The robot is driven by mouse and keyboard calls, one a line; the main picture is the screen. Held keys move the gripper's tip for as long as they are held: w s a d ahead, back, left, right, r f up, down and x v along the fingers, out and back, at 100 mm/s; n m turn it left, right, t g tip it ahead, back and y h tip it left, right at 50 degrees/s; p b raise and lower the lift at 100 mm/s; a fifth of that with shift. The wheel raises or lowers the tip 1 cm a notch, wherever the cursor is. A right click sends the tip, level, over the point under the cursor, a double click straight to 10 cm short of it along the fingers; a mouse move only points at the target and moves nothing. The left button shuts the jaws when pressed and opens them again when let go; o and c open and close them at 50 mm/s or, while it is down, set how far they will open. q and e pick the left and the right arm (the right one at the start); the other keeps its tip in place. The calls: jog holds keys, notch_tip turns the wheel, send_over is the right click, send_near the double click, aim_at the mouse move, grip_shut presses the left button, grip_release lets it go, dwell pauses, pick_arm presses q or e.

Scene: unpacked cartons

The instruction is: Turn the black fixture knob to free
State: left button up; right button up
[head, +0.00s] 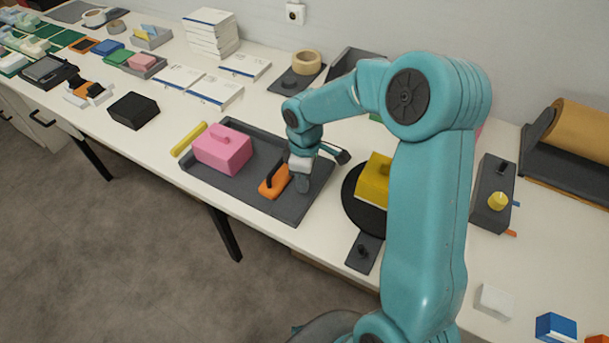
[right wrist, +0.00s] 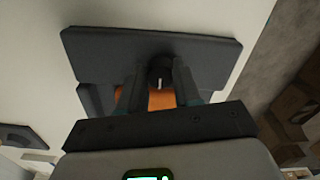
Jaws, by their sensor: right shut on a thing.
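My right gripper (head: 303,184) reaches down onto the dark grey fixture plate (head: 240,185) beside an orange block (head: 268,188) with a dark bar. In the right wrist view, its two fingers stand on either side of the black knob (right wrist: 160,68), which has a white mark on its face. The gripper is shut on the knob. The plate (right wrist: 130,45) lies behind the knob, and some orange (right wrist: 160,99) shows between the fingers. In the head view the gripper hides the knob. My left gripper is in neither view.
A pink block (head: 222,150) sits on the same plate, with a yellow bar (head: 188,138) beside it. To the right, a yellow block (head: 373,180) stands on a black disc (head: 352,206). A black box (head: 133,110) and white booklets (head: 215,90) lie left and behind.

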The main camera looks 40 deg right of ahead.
dwell(0.4)
jog(key=o, duration=1.1)
jog(key=shift+c, duration=0.2)
notch_tip(320, 180, up, 16)
jog(key=p, duration=0.1)
jog(key=shift+r, duration=0.25)
